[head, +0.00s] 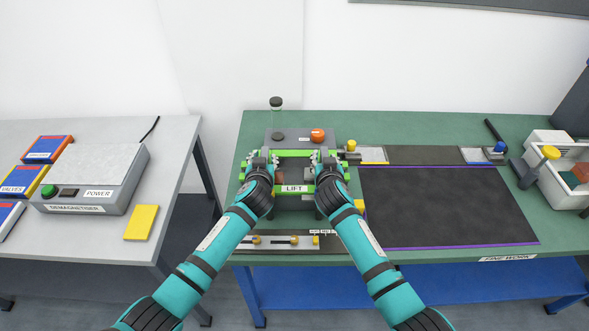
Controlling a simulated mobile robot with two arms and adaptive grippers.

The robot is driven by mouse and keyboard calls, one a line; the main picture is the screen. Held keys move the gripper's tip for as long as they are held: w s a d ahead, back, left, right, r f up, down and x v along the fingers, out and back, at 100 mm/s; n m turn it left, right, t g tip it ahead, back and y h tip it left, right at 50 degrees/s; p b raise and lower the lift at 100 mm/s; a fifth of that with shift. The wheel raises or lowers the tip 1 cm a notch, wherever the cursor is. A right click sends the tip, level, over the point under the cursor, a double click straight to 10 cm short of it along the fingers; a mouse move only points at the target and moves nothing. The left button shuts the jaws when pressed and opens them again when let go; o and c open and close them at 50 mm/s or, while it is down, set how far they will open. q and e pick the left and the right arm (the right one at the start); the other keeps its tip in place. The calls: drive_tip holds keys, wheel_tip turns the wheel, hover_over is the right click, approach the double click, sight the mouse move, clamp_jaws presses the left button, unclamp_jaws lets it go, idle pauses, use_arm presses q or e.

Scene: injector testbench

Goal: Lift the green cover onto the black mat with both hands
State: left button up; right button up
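The green cover (294,189) is an open frame with a "LIFT" label on its front bar. It is over the grey test bench unit at the left part of the green table. My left gripper (262,158) is at the cover's left side and my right gripper (325,158) is at its right side. The hands hide much of the cover's sides, and I cannot tell whether the fingers are closed on it. The black mat (440,205) lies flat and bare on the table to the right of the cover.
Yellow-knobbed (352,146) and blue-knobbed (499,147) fixtures stand along the mat's back edge. A white bin (560,190) is at the far right. A tool strip (285,241) lies at the front left. A grey table (100,240) with a demagnetiser (95,165) stands left, across a gap.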

use_arm(q)
clamp_jaws()
use_arm(e)
clamp_jaws()
use_arm(q)
drive_tip(key=shift+r, duration=0.1)
use_arm(e)
drive_tip(key=shift+r, duration=0.15)
